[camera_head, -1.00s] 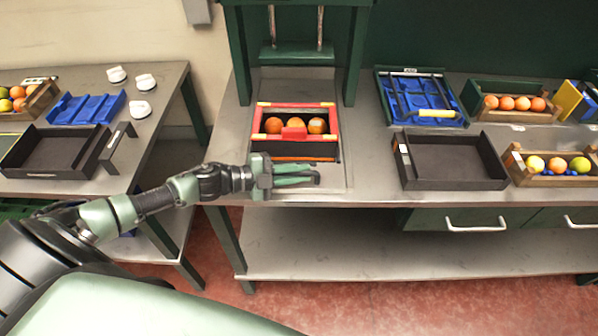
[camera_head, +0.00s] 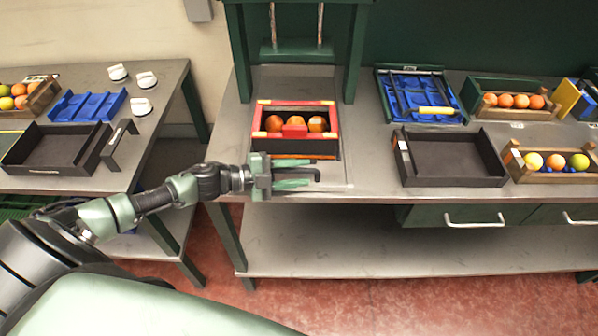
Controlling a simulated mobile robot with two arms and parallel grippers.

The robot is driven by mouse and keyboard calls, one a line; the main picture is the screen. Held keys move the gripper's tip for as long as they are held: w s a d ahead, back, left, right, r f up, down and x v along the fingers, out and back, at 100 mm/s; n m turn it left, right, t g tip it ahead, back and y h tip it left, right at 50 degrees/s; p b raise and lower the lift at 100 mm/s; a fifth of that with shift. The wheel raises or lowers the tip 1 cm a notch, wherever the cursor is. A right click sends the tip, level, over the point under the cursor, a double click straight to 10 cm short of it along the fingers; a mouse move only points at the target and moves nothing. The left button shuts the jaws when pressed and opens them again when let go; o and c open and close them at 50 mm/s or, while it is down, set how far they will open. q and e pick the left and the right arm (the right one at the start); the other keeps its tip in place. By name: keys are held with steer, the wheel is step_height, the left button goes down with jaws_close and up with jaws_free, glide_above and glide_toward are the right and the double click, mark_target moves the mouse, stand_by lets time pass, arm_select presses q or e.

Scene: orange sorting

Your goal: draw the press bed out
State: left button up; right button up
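The press stands at the back of the middle table, with a green frame (camera_head: 355,60) and a green crosspiece (camera_head: 296,49). Its bed (camera_head: 345,172) looks like a flat grey plate in front of the frame. A red and black crate (camera_head: 333,121) with oranges (camera_head: 317,124) stands on it. A dark bar (camera_head: 313,172), perhaps the bed's handle, shows at the near edge. My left gripper (camera_head: 297,173) is there, its green fingers apart, above and below the bar. Contact with the bar cannot be told. My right gripper is not in view.
To the right are an empty black tray (camera_head: 447,179), a blue tray (camera_head: 396,101) and crates of fruit (camera_head: 567,178). A side table (camera_head: 165,118) at left carries another black tray (camera_head: 43,168) and white knobs. The floor in front is clear.

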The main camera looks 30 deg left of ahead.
arm_select(q)
steer(key=shift+s+a+f, duration=0.1)
steer(key=shift+s+a, duration=0.2)
steer(key=shift+a, duration=0.05)
steer(key=b+v, duration=0.1)
steer(key=v, duration=0.5)
steer(key=shift+d+b, duration=0.1)
steer(key=shift+b, duration=0.3)
steer(key=shift+s+a+r, duration=0.25)
steer(key=shift+s+a, duration=0.05)
steer(key=shift+s, duration=0.05)
